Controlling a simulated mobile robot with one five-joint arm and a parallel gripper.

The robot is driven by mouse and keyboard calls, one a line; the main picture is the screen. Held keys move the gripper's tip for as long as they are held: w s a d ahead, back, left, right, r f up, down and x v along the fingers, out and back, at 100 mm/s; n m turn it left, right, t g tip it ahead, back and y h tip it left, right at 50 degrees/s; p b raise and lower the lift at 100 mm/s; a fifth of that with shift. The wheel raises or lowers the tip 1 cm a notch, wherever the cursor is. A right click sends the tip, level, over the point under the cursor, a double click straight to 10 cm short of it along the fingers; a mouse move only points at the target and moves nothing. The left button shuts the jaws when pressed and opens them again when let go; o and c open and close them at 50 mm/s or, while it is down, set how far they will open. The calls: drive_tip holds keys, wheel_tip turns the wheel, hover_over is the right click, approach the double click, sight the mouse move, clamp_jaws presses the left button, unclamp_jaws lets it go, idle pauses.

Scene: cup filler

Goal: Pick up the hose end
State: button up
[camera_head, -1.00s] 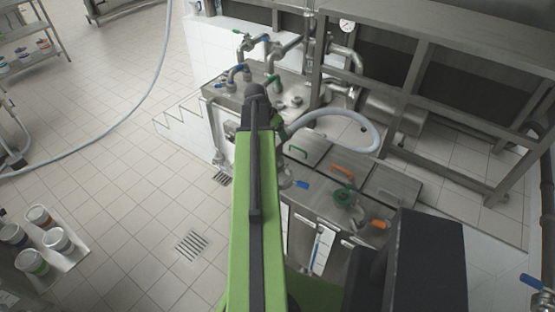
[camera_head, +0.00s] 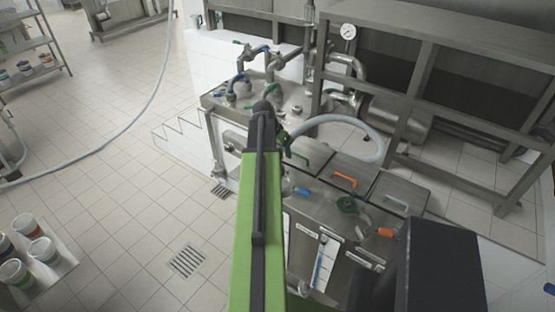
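A pale, thick hose (camera_head: 356,128) loops above the steel tank tops to the right of my arm. Its left end runs in close beside the tip of my green and black arm, and the arm partly hides it. I cannot tell whether that end is held or fixed. A second thin pale hose (camera_head: 148,113) hangs at the left and runs along the floor. My arm reaches forward up the middle of the view. A small dark part shows at the right of its tip, but the gripper fingers cannot be made out.
Steel tanks with coloured handles, one orange (camera_head: 344,182), stand right of my arm. Pipes and valves (camera_head: 244,76) rise behind its tip. A steel frame (camera_head: 420,85) stands at the right. The tiled floor at left is mostly clear.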

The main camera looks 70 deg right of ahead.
clamp_jaws()
idle(0.5)
drive_tip(key=shift+r+p, duration=0.8)
drive_tip(key=r+p, duration=0.3)
drive_tip(key=shift+s+a+r, duration=0.1)
drive_tip(key=shift+s, duration=0.2)
drive_tip(key=s+a+r+p, duration=0.3)
drive_tip(key=s+r+p, duration=0.3)
drive_tip(key=s, duration=0.4)
drive_tip(key=shift+s, duration=0.3)
